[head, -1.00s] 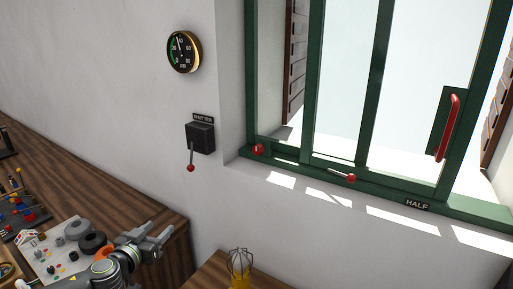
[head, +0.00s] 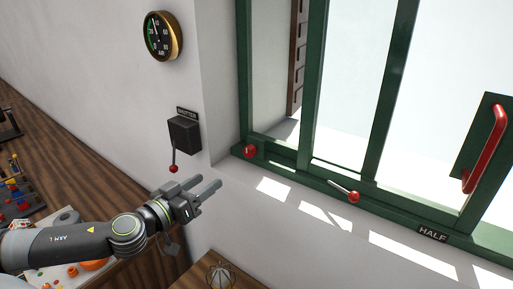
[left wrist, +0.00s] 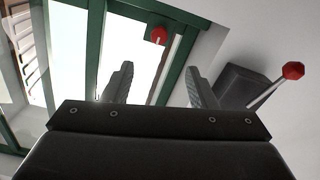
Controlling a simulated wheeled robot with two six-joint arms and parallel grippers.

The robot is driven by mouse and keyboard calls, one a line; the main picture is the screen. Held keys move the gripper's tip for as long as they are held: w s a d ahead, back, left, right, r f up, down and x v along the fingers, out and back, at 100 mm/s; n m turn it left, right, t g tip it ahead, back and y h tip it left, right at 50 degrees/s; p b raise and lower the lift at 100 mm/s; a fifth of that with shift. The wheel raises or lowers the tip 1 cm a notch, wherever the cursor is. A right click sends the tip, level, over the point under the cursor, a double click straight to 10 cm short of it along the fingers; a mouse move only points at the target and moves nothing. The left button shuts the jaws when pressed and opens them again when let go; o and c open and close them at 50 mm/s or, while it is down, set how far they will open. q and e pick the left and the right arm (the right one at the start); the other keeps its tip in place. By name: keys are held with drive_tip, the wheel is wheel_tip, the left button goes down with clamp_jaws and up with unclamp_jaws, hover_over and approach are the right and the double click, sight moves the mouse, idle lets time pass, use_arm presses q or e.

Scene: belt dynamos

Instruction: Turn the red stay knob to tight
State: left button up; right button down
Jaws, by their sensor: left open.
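A round red knob (head: 250,151) sits at the lower left corner of the green window frame. It also shows in the left wrist view (left wrist: 158,35), ahead of and between the fingers. A second red ball (head: 352,197) tips a short metal lever on the sill rail, farther right. I cannot read any tight mark on either. My left gripper (head: 208,183) is open and empty, below and left of the round knob and apart from it. My right gripper is not in view.
The black shutter box (head: 184,133) with its red-tipped lever (head: 173,168) is on the wall just above my left gripper. A gauge (head: 162,36) hangs higher. A red window handle (head: 485,149) and a HALF label (head: 432,234) are at right. A wire-caged lamp (head: 221,275) stands below.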

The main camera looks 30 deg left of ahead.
use_arm(q)
drive_tip(key=b, duration=0.5)
approach(247, 153)
drive_tip(key=shift+w+d+p, duration=0.2)
drive_tip(key=shift+w+p, duration=0.2)
drive_tip(key=shift+w, duration=2)
drive_tip(key=shift+w+d+p, duration=0.2)
drive_tip(key=shift+w+p, duration=0.2)
drive_tip(key=shift+w, duration=2.05)
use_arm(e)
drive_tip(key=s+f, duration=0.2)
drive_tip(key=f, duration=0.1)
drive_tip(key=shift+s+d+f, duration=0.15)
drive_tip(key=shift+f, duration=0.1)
use_arm(q)
drive_tip(key=shift+c, duration=0.3)
drive_tip(key=c, duration=0.9)
